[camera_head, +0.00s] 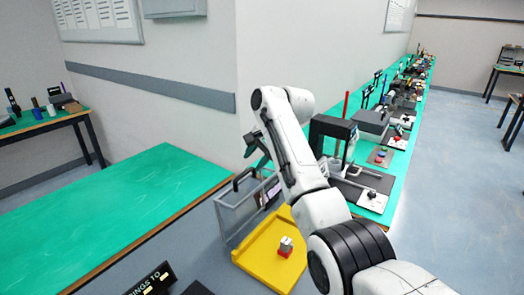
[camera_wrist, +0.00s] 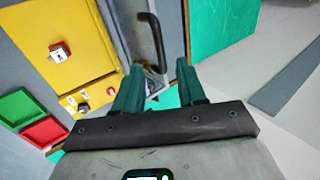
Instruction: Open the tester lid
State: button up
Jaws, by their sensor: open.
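The tester shows in the head view as a grey-framed, see-through box (camera_head: 238,213) with a dark handle (camera_head: 243,178) on top, beside a yellow plate (camera_head: 258,256). I take the framed panel with the handle to be the lid; how far it is open is unclear. My gripper (camera_head: 256,150) is above the box near the handle. In the wrist view, the black curved handle (camera_wrist: 156,42) lies just beyond the open green fingers of my gripper (camera_wrist: 160,88). The yellow plate (camera_wrist: 62,22) is to the left there.
A small grey block with a red base (camera_head: 286,247) sits on the yellow plate. A green table (camera_head: 130,205) stands left of the tester. A long bench with several devices runs behind my arm, with a black stand (camera_head: 332,128) close by. Red and green trays (camera_wrist: 22,106) show in the wrist view.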

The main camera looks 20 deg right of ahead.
jog(key=shift+v, duration=2.05)
jog(key=s+d+f+n+h, duration=0.1)
jog(key=s+f+n, duration=0.2)
jog(key=s+f, duration=0.75)
jog(key=s+d+f+n+h, duration=0.1)
jog(key=s+d+f+n, duration=0.1)
jog(key=s+f, duration=0.8)
jog(key=s+d+f+n+g, duration=0.1)
jog(key=s+f, duration=0.3)
jog(key=s, duration=0.7)
jog(key=s+d+f+n+g+h, duration=0.1)
jog(key=s+f, duration=0.3)
jog(key=s, duration=0.7)
jog(key=s+d+f+n+g+h, duration=0.1)
jog(key=s+f, duration=0.4)
jog(key=s, duration=0.6)
jog(key=shift+s+d+n+g, duration=0.3)
jog(key=shift+n+g, duration=0.3)
jog(key=shift+n, duration=0.5)
